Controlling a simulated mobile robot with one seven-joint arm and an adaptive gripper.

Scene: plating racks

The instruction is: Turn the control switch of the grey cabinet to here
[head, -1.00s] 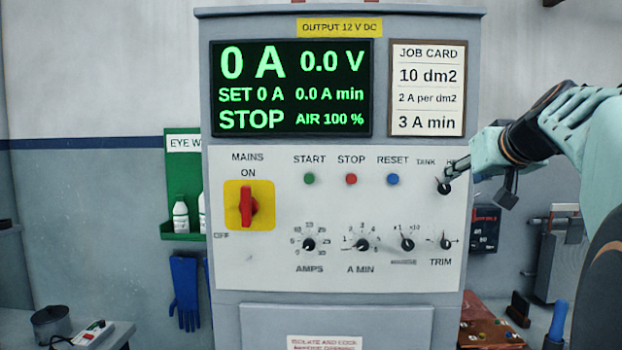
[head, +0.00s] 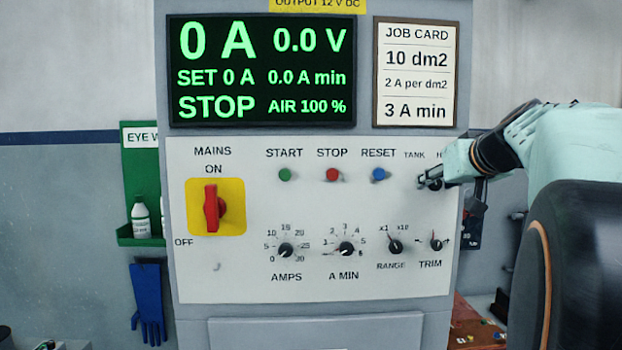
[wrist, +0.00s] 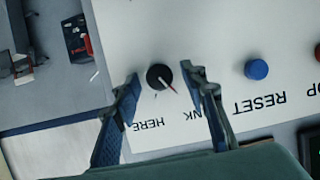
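The control switch (wrist: 159,77) is a small black round knob with a pale and red pointer line, at the upper right of the grey cabinet's (head: 310,290) white panel. In the upside-down wrist view its pointer slants toward the TANK label, away from HERE. My gripper (wrist: 160,73) is open, with one finger on each side of the knob and a gap showing at both sides. Whether the tips reach around the knob in depth I cannot tell. In the head view my gripper (head: 430,182) covers most of the switch and part of the HERE label.
A blue RESET button (head: 378,175) and a red STOP button (head: 332,175) sit left of the switch. The TRIM knob (head: 436,245) is just below it. A red mains handle (head: 212,208) is at the panel's left. The display (head: 262,70) reads STOP.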

